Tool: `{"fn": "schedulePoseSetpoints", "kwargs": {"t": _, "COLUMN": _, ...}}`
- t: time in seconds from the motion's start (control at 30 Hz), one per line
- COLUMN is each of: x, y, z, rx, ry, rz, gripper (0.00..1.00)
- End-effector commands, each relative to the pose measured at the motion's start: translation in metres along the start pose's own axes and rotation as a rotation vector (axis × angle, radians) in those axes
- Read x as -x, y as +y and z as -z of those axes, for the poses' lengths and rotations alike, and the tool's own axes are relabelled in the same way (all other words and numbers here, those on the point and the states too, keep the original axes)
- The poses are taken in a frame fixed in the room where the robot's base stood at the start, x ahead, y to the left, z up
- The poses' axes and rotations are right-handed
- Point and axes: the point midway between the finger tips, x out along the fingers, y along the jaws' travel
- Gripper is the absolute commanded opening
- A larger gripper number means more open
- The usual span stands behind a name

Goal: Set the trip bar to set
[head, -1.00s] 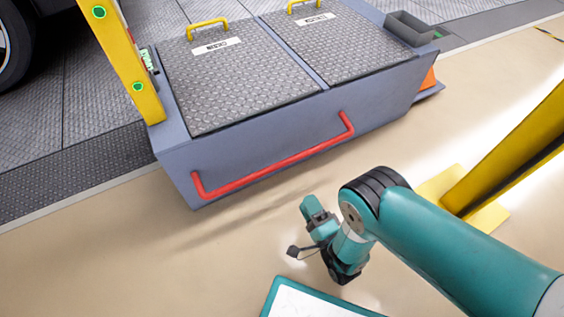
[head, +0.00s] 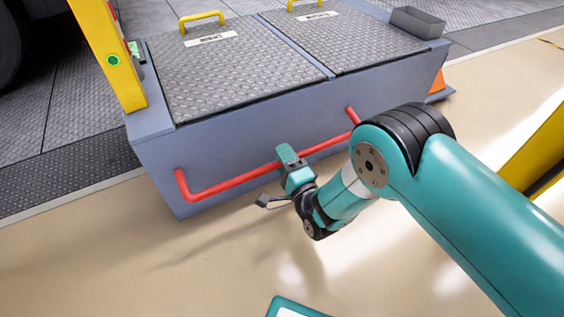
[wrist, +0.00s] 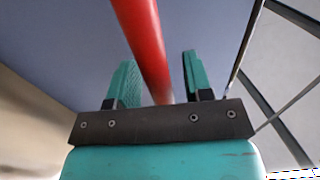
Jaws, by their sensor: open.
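The red trip bar (head: 232,181) runs along the front face of the grey-blue box, with a bent end at each side. In the wrist view the red bar (wrist: 141,38) passes lengthwise between the two green fingers. My gripper (head: 287,153) is at the middle of the bar. It also shows in the wrist view (wrist: 160,82), with its fingers apart on either side of the bar. Whether either finger touches the bar, I cannot tell. Part of the bar's right half is close behind my arm.
The grey-blue box (head: 160,160) has two tread-plate lids (head: 235,78) with yellow handles. A yellow post (head: 108,50) stands at its left and a grey open bin (head: 417,23) at its back right. A yellow beam (head: 540,150) is at the right.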

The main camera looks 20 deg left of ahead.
Motion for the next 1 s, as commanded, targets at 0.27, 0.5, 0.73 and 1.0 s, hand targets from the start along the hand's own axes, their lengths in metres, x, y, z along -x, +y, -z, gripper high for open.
{"fn": "schedulePoseSetpoints", "kwargs": {"t": 0.27, "x": -0.009, "y": -0.001, "z": 0.0, "rx": 0.001, "ry": -0.001, "rz": -0.001, "gripper": 0.46}}
{"fn": "schedulePoseSetpoints", "kwargs": {"t": 0.5, "x": -0.009, "y": -0.001, "z": 0.0, "rx": 0.001, "ry": -0.001, "rz": -0.001, "gripper": 0.23}}
{"fn": "schedulePoseSetpoints", "kwargs": {"t": 0.73, "x": -0.009, "y": -0.001, "z": 0.0, "rx": 0.001, "ry": -0.001, "rz": -0.001, "gripper": 0.0}}
{"fn": "schedulePoseSetpoints", "kwargs": {"t": 1.0, "x": -0.005, "y": -0.008, "z": 0.015, "rx": 0.005, "ry": 0.02, "rz": -0.036, "gripper": 0.0}}
